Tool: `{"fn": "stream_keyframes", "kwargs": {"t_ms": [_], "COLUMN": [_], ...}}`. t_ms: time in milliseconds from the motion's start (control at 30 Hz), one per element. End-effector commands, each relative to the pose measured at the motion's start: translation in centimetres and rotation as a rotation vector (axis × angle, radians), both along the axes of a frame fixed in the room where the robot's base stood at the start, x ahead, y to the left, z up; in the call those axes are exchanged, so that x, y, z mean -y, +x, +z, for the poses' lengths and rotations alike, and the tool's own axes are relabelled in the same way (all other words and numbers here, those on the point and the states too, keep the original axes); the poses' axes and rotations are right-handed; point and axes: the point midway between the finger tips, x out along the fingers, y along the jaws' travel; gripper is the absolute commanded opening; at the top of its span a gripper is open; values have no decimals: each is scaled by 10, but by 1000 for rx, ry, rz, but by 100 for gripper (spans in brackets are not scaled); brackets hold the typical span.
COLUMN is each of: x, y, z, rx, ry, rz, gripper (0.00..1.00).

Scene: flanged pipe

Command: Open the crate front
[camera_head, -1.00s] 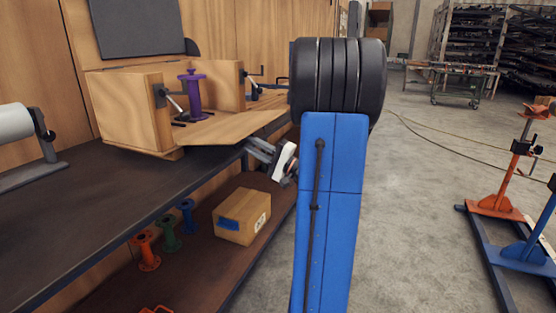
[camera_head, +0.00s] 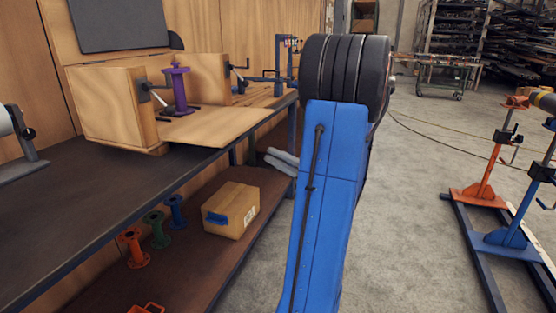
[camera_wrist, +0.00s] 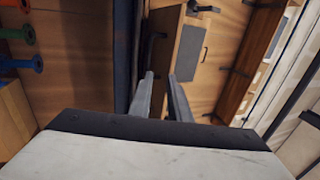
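The wooden crate (camera_head: 113,103) stands on the dark workbench, with a purple flanged pipe (camera_head: 179,90) upright inside it. Its front panel (camera_head: 213,127) is folded down and lies about flat, reaching out over the bench's front edge. My gripper (camera_head: 268,157) is below and right of the panel, apart from it; only its grey fingers show there, the rest hidden behind my blue arm. In the wrist view, my gripper (camera_wrist: 160,75) has its two fingers apart with nothing between them.
A cardboard box (camera_head: 232,211) and orange, green and blue flanged pieces stand on the lower shelf (camera_head: 190,265). A clamp stand (camera_head: 25,145) is at the bench's left. Orange and blue pipe stands (camera_head: 480,190) are on the right. Floor between is clear.

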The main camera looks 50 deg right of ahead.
Motion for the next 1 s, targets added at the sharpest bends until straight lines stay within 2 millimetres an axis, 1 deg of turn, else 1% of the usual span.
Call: {"fn": "stream_keyframes", "kwargs": {"t_ms": [133, 433, 467, 500, 533, 633, 767, 1000], "x": [3, 3, 3, 3, 3, 2, 0, -3], "y": [-7, -8, -8, -8, -8, -7, -4, 3], "z": [-2, -3, -3, -3, -3, -4, -7, -14], "rx": [0, 0, 0, 0, -3, -27, -110, -331], "ry": [-1, -1, -1, 1, 4, 41, 169, 524], "rz": [-1, 0, 0, 0, 2, 18, 68, 176], "gripper": [17, 17, 15, 5, 0, 0, 0, 0]}}
